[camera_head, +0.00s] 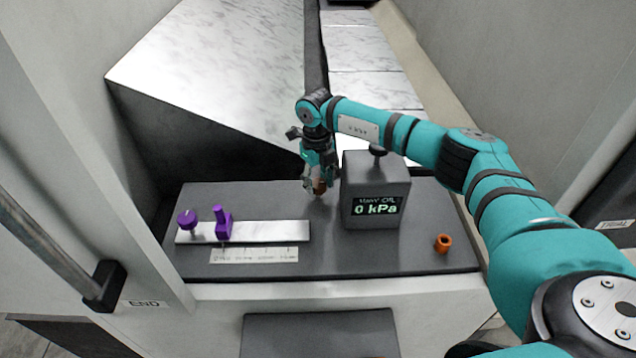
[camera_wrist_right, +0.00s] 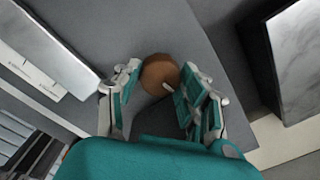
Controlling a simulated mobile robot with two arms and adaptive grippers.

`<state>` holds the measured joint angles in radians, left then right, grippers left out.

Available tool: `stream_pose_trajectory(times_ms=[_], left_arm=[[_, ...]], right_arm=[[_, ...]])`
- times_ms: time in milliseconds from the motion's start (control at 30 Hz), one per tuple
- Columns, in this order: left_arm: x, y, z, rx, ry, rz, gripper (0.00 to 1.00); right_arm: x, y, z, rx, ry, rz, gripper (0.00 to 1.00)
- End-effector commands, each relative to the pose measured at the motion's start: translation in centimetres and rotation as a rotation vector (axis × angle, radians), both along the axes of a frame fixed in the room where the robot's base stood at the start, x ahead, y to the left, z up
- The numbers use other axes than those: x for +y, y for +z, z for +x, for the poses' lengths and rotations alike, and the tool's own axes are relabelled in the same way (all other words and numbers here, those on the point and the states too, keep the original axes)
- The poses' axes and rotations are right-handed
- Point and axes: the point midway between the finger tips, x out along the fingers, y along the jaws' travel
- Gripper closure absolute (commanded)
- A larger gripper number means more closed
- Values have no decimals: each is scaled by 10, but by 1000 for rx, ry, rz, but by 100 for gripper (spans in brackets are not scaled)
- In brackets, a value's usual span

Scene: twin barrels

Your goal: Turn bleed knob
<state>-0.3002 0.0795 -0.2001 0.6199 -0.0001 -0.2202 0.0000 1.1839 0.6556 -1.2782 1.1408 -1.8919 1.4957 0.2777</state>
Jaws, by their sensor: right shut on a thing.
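A brown round knob (camera_wrist_right: 158,70), which I take to be the bleed knob, sits between the fingertips of my right gripper (camera_wrist_right: 162,82) in the right wrist view. A small pale mark shows near its edge. In the head view my right gripper (camera_head: 318,184) points down at the dark bench, just left of the grey gauge box (camera_head: 374,179), and is shut on the knob; only a little brown shows between the fingers. The gauge display (camera_head: 376,207) reads 0 kPa. My left gripper is in neither view.
The dark bench top (camera_head: 330,257) carries a pale plate (camera_head: 268,232) with two purple parts, a round one (camera_head: 187,219) and a lever-like one (camera_head: 222,221). A printed scale (camera_head: 255,255) lies in front. An orange ring-like piece (camera_head: 443,243) stands at the right. A wall (camera_head: 150,240) borders the left.

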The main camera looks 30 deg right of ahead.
Motion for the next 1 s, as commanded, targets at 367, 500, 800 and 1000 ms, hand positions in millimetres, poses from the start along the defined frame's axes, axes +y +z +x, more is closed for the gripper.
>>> stream_pose_trajectory(times_ms=[367, 500, 800, 1000], left_arm=[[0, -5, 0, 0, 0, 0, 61], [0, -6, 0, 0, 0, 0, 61], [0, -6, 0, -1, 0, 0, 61], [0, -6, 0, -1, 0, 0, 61]], right_arm=[[0, 0, 0, -1, -151, 0, 91], [0, 0, 0, 0, -169, 0, 91], [0, 1, 0, 0, -174, 0, 91], [0, 1, 0, 0, -173, 0, 46]])
